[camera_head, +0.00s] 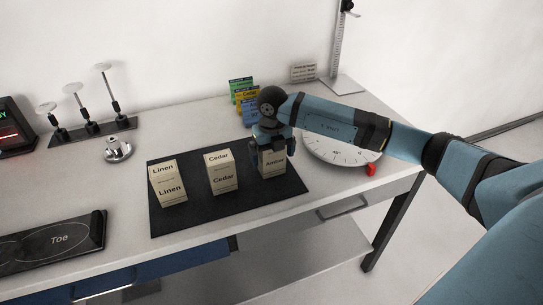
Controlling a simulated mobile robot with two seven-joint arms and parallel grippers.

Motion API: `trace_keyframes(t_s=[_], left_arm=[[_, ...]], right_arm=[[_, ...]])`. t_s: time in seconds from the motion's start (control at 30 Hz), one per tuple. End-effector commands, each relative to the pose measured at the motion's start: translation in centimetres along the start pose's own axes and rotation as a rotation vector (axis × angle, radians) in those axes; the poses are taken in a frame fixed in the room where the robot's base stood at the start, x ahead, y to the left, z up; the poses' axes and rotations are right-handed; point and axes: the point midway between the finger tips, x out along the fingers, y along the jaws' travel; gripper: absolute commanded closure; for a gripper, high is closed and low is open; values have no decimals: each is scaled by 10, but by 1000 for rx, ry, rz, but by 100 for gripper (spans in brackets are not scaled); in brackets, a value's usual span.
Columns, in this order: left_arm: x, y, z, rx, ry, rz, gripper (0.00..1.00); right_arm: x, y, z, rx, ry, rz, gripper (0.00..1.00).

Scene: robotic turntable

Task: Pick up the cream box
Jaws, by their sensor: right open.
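Three upright cream boxes stand on the dark mat (240,212). The left one is labelled Linen (169,186), the middle one Cedar (222,176) and the right one Amber (273,164). My right arm reaches in from the right. My right gripper (270,146) points down over the Amber box, with its open fingers at the box's upper part. The gripper hides the top of that box, and I cannot tell whether the fingers touch it. My left gripper is not in view.
A round white turntable (325,151) with a red piece (371,170) lies right of the mat, partly under my arm. Coloured cards (241,90) stand behind the gripper. A rack with discs (92,132), a metal weight (117,149) and a dark Toe panel (58,239) are left.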

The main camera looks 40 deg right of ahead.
Motion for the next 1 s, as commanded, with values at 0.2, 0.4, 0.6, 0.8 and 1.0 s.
trace_keyframes(t_s=[0.2,0.4,0.6,0.8,1.0], left_arm=[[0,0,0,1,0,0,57],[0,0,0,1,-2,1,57],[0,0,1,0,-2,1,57],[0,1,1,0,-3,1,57],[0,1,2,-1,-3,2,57]], right_arm=[[0,0,0,0,-1,0,7],[0,0,0,0,0,0,53],[0,0,0,0,-1,1,55],[-7,0,1,0,-2,1,55],[-34,0,1,-1,-5,1,55]])
